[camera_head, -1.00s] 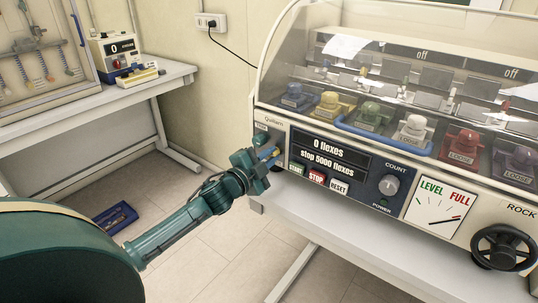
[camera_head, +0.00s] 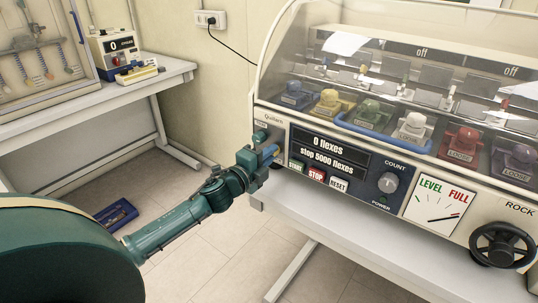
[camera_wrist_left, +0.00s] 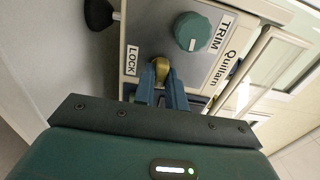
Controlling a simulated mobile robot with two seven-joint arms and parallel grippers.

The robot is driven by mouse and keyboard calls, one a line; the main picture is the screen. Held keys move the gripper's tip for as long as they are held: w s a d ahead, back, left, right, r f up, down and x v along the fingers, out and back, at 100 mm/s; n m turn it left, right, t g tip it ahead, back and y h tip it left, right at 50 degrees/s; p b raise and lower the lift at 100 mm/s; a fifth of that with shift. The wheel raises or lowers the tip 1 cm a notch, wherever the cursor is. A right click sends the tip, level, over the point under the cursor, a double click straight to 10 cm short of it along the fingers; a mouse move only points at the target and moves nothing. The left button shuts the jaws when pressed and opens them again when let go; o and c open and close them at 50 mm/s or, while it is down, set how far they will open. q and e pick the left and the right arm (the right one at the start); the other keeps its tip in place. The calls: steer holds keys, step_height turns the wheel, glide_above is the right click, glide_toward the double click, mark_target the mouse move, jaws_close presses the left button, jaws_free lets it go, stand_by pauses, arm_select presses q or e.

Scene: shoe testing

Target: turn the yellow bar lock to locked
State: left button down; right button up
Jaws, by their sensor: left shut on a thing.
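The yellow bar lock (camera_wrist_left: 163,70) shows in the left wrist view on the machine's side panel, next to a label reading LOCK (camera_wrist_left: 132,60). My left gripper (camera_wrist_left: 163,78) is shut on it, with a blue finger on each side. The fingers cover part of the bar, so its exact turn is hard to tell. In the head view my left gripper (camera_head: 268,155) is at the left end of the machine's front, and it hides the lock there. My right gripper is in neither view.
A green TRIM knob (camera_wrist_left: 192,32) sits close beside the lock. The flexing machine (camera_head: 330,150) has START, STOP and RESET buttons right of my gripper, and colored shoe clamps under a clear cover (camera_head: 300,45). A blue tray (camera_head: 116,214) lies on the floor.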

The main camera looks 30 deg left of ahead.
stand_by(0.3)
arm_select(q)
steer(key=c, duration=1.4)
jaws_free()
steer(key=shift+c, duration=0.2)
steer(key=shift+s, duration=0.1)
steer(key=s+a+b, duration=0.1)
steer(key=s+b, duration=0.1)
steer(key=s, duration=1.1)
steer(key=s+d+f+n+g, duration=0.2)
steer(key=s+d+f+n, duration=0.15)
steer(key=f, duration=0.35)
steer(key=s+d+f+n+g, duration=0.2)
steer(key=s+d+f+n, duration=0.1)
steer(key=d+f+n, duration=0.3)
steer(key=s+d+f+n+g+h, duration=0.1)
steer(key=s+d+f+n, duration=0.2)
steer(key=d, duration=0.3)
steer(key=s+d+f+n+g+h+p, duration=0.1)
steer(key=s+d+f+n+g, duration=0.1)
steer(key=s+d+f, duration=0.3)
steer(key=shift+d+f+n, duration=0.15)
steer(key=shift+d+n, duration=0.55)
steer(key=shift+n, duration=0.05)
